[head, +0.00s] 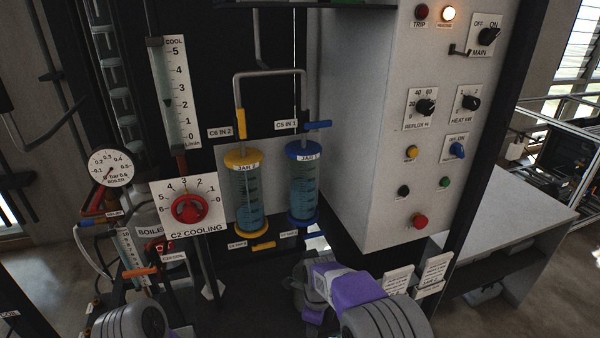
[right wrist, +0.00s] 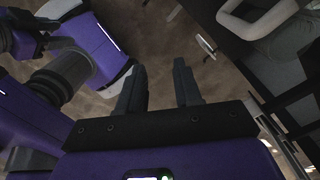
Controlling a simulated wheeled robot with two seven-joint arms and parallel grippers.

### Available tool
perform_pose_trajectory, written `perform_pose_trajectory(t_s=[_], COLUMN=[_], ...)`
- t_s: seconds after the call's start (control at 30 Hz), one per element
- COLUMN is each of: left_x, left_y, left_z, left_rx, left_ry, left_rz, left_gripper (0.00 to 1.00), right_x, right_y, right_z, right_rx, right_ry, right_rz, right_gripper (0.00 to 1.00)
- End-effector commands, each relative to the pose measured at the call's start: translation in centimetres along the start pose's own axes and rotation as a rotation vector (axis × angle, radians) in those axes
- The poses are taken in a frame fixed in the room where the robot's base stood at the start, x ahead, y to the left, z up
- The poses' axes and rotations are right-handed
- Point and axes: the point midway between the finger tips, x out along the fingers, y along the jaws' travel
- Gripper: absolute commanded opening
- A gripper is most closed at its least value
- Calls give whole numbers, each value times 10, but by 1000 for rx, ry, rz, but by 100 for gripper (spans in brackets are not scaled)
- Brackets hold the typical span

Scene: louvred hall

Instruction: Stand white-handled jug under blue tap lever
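Jar 1 (head: 302,185), with blue caps, hangs beside yellow-capped jar 2 (head: 246,190). A blue lever (head: 317,234) shows at the foot of jar 1, partly behind my right arm; another blue lever (head: 318,125) is on the pipe above it. In the right wrist view a pale rounded loop (right wrist: 287,14) at the top right may be the jug's white handle; I cannot tell. I make out no jug clearly in the head view. My right gripper (right wrist: 159,68) is open, with nothing between its fingers. My left gripper is out of view.
The control cabinet (head: 380,140) stands right of the jars. A red cooling wheel (head: 188,209) and a gauge (head: 110,168) are at the left. Yellow levers (head: 263,246) sit by jar 2. A grey bench (head: 520,215) is at the right.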

Motion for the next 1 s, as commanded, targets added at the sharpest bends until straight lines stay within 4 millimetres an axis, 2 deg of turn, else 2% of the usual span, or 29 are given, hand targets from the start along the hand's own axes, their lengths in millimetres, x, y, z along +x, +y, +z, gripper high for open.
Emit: perform_pose_trajectory(t_s=[0.17, 0.27, 0.4, 0.5, 0.63, 0.8, 1.0], left_x=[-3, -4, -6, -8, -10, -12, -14], left_y=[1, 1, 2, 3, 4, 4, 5], left_z=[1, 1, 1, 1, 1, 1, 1], left_rx=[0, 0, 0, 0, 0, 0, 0], left_ry=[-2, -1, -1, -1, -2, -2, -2], left_rz=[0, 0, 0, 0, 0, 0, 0], left_gripper=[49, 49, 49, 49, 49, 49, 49], right_x=[56, 93, 138, 162, 184, 194, 192], right_y=[7, 19, 47, 72, 108, 153, 180], right_z=[-34, -58, -88, -105, -123, -135, -139], right_rx=[-230, -417, -697, -895, -1149, -1441, -1644], right_ry=[-23, -52, -108, -153, -213, -272, -292], right_rz=[31, 44, 42, 24, -22, -116, -213], right_gripper=[34, 34, 34, 34, 34, 34, 34])
